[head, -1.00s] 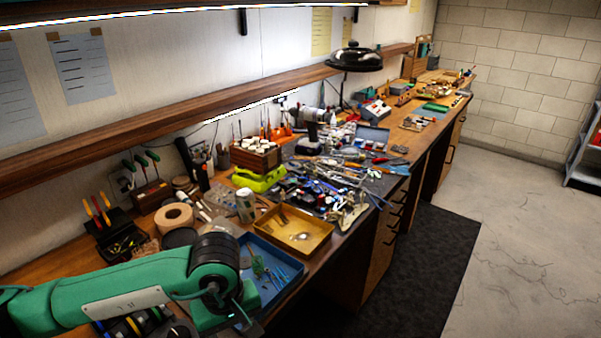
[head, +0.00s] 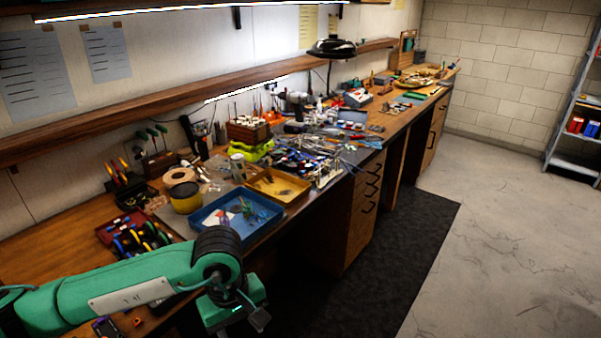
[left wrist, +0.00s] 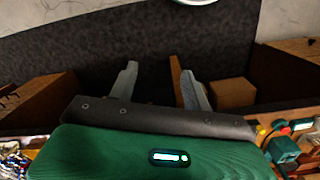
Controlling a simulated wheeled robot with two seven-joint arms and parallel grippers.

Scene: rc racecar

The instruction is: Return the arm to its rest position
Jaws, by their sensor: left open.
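My left arm, green with a black joint, reaches in from the left in the head view. Its left gripper (head: 258,318) hangs past the bench's front edge, low in the picture. In the left wrist view the gripper (left wrist: 158,88) shows two grey fingers spread apart with nothing between them. Beyond the fingers lie dark floor matting and wooden bench parts. My right gripper is not in view.
The long wooden bench (head: 55,245) holds a blue tray (head: 203,214), a yellow tray (head: 297,197), a yellow tin (head: 186,198) and many tools. A dark mat (head: 400,240) covers the floor in front. Open concrete floor (head: 500,230) lies to the right, with a shelf (head: 568,145) beyond.

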